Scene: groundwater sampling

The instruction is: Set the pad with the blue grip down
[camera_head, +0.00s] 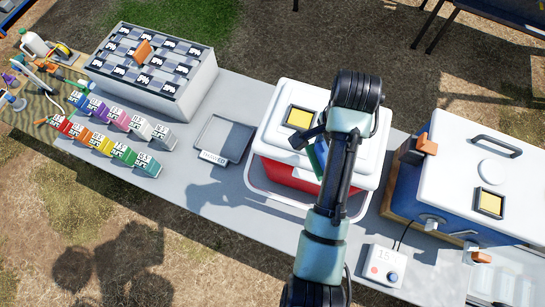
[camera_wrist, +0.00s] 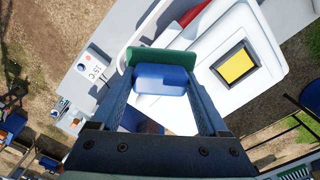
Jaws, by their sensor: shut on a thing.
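The pad is a green slab (camera_wrist: 150,55) with a blue grip (camera_wrist: 160,80); in the wrist view it sits between the two fingers of my gripper (camera_wrist: 162,88). My gripper is shut on the blue grip. In the head view my gripper (camera_head: 316,143) hangs over the white lid of the red cooler (camera_head: 283,173), and a strip of the pad (camera_head: 318,160) shows below it. My arm hides part of the pad and lid. I cannot tell how far the pad is above the lid.
A grey tray (camera_head: 206,152) with a label lies left of the cooler. Small coloured labelled blocks (camera_head: 110,145) and a grey rack (camera_head: 185,103) stand further left. A blue cooler (camera_head: 405,185) stands right, a small display unit (camera_head: 385,262) in front. The table front left of the cooler is clear.

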